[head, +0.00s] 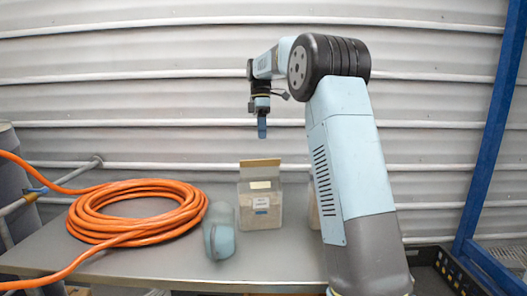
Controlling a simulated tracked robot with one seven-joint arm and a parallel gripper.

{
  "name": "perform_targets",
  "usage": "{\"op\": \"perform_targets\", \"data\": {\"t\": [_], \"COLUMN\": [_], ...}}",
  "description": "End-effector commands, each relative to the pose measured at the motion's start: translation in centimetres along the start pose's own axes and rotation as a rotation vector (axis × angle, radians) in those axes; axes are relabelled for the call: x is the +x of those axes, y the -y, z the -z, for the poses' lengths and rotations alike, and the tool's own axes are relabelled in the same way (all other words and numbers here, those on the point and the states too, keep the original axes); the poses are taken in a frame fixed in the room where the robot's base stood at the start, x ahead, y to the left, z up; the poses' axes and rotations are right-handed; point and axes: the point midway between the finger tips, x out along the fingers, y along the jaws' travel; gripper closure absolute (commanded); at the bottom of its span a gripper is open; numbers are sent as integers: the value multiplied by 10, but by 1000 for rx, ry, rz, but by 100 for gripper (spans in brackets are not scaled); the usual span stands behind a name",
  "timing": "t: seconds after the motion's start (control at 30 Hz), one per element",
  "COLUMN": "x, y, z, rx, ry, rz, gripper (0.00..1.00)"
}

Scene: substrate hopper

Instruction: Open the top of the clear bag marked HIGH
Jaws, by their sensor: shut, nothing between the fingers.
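A clear bag (245,212) with pale contents stands upright near the middle of the table. A tan strip or flap rises at its top, and a white and blue label is on its front. The label is too small to read, so I cannot tell whether it says HIGH. A second pale bag (314,212) stands just to the right, mostly hidden behind my arm, and its marking is not visible. My gripper (262,134) points down above the first bag, clear of its top. Its blue fingers are shut and empty.
A coiled orange hose (100,236) covers the table's left part. A grey-blue rounded object (219,238) lies between the coil and the bag. A blue post (490,130) and a black crate (462,272) are at the right.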

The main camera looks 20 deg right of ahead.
Motion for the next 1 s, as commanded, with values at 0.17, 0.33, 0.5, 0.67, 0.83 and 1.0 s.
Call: {"op": "perform_targets", "data": {"t": [0.17,0.33,0.5,0.67,0.83,1.0], "x": [32,50,59,64,64,64], "y": [1,13,27,33,34,34], "z": [0,0,1,1,1,1], "rx": [0,0,-1,-1,-1,-1], "ry": [1,0,0,0,0,0], "rz": [2,0,0,0,-1,-1], "gripper": [100,100,100,100,100,100]}}
